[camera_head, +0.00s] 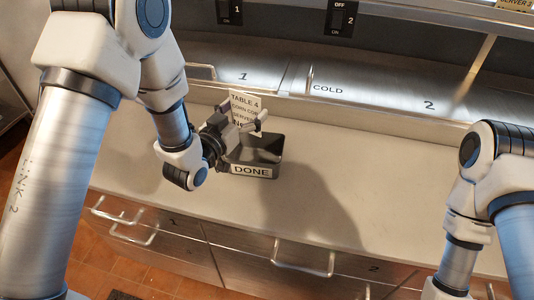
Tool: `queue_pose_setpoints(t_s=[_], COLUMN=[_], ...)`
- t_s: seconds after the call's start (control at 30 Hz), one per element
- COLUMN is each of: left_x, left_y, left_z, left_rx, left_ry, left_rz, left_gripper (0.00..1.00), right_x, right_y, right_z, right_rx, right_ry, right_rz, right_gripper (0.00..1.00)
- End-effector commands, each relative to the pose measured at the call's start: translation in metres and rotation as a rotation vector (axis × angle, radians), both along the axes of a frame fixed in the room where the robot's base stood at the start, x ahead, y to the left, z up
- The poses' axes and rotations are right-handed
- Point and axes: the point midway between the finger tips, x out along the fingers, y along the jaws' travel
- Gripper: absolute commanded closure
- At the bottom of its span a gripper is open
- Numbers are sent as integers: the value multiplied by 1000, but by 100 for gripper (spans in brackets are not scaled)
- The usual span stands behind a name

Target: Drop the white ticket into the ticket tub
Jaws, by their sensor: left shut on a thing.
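The white ticket (243,103) carries printed lines, with "TABLE 4" at the top. My left gripper (252,124) is shut on it and holds it upright above the ticket tub. The ticket tub (268,145) is a dark open box with a white "DONE" label on its front, standing on the counter. The gripper covers the tub's left part and the lower part of the ticket. I cannot tell whether the ticket's lower edge is inside the tub. My right arm is at the right edge, and its gripper is out of the picture.
The pale counter (350,200) is clear to the right of the tub. Behind it are steel lids (380,95) marked 1, COLD and 2, with bar handles. Drawers with handles (303,262) are below the front edge.

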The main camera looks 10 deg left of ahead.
Motion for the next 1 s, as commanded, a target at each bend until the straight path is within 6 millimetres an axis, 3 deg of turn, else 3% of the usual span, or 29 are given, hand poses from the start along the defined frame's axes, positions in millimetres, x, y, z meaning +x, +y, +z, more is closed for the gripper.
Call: queue_pose_setpoints(t_s=[0.37,0.7,0.73,1.0], left_x=[0,0,0,0], left_y=[0,0,0,0], left_z=[-52,-56,-56,-56], left_rx=[0,0,0,0], left_ry=[1,-1,-1,0], left_rz=[2,2,2,2], left_gripper=[27,27,3,0], right_x=[0,0,0,0], right_y=[0,0,0,0], right_z=[-34,-35,-35,-35], right_rx=[0,0,0,0], right_ry=[0,0,0,0], right_rz=[-1,-1,-1,-1], right_gripper=[100,100,100,100])
